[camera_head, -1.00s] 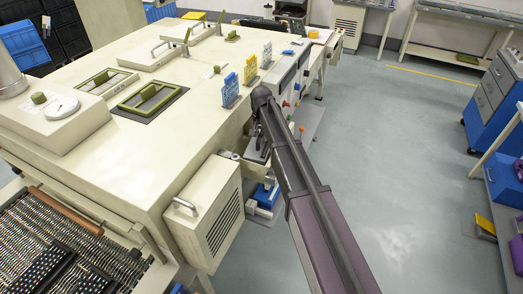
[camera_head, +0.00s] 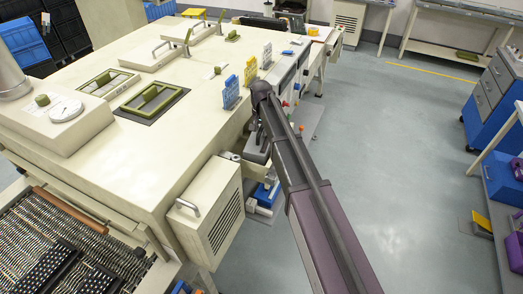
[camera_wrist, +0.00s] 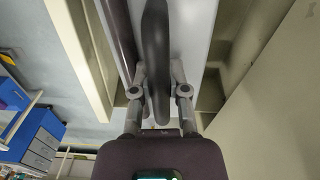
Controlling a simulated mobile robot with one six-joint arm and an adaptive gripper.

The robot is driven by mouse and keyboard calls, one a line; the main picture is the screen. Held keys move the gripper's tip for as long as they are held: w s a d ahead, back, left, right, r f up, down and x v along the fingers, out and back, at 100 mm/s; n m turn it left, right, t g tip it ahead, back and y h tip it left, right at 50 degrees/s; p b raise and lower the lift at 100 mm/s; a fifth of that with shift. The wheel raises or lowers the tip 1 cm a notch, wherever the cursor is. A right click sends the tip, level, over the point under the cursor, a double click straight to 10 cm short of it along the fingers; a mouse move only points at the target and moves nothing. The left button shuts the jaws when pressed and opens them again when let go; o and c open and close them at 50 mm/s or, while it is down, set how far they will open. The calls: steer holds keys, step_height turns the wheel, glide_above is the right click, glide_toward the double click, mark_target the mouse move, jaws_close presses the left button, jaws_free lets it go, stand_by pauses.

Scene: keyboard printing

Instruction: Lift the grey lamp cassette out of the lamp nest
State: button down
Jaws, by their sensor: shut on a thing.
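My gripper (camera_wrist: 158,78) is shut on a dark rounded handle (camera_wrist: 155,45), with one finger on each side of it in the wrist view. The handle lies against the pale grey face of the lamp cassette (camera_wrist: 198,35), which fills the top middle of that view. In the head view the grey cassette (camera_head: 257,154) shows only in part at the side of the cream machine, left of my arm. My gripper is mostly hidden there behind my arm. The lamp nest cannot be clearly made out, so I cannot tell how far the cassette sits in it.
The cream machine (camera_head: 110,155) stands left of my arm. A vented cream box (camera_head: 215,215) juts from its side, near the cassette. Blue parts (camera_head: 267,192) sit low beneath it. The grey floor (camera_head: 400,150) is open on the right, up to blue drawers (camera_head: 490,105).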

mark_target(261, 128)
steer(key=shift+r+p, duration=1.4)
steer(key=shift+r, duration=0.15)
steer(key=shift+r, duration=0.25)
steer(key=shift+r+p, duration=2)
steer(key=shift+p, duration=0.25)
steer(key=shift+d, duration=0.1)
steer(key=s+d, duration=0.4)
steer(key=d, duration=0.7)
steer(key=shift+s+f, duration=0.1)
steer(key=shift+s, duration=0.05)
